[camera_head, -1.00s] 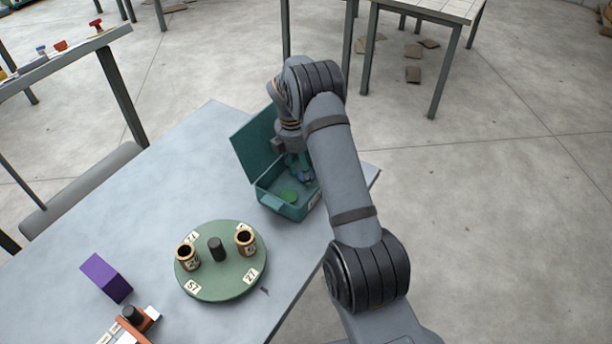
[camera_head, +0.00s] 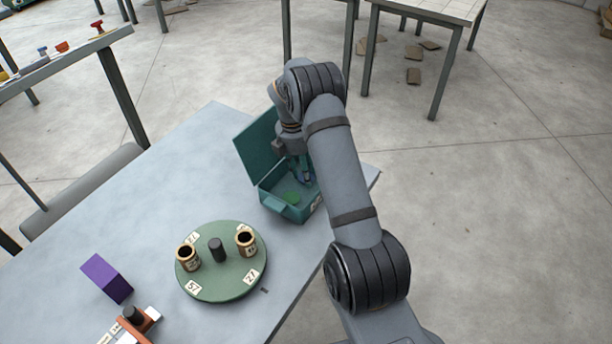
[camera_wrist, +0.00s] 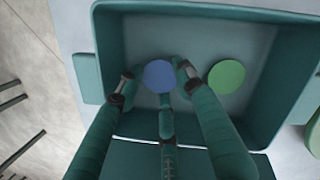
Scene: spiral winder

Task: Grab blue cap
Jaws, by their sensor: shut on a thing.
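The blue cap (camera_wrist: 158,76) is a round disc between the fingers of my gripper (camera_wrist: 157,73) in the wrist view. My gripper is shut on it, with fingers on its left and right and a third finger at its lower edge. In the head view my gripper (camera_head: 302,170) reaches down inside the open teal box (camera_head: 283,209), and my arm partly hides it. The cap shows there only as a small blue patch. A green cap (camera_wrist: 226,77) lies in the box to the right of the blue one, apart from my fingers.
The box's raised lid (camera_head: 257,149) stands at its back left. A green turntable (camera_head: 222,285) with two cups (camera_head: 246,243) stands in front of the box. A purple block (camera_head: 106,278) lies to the left. The grey tabletop (camera_head: 190,165) is clear behind the turntable.

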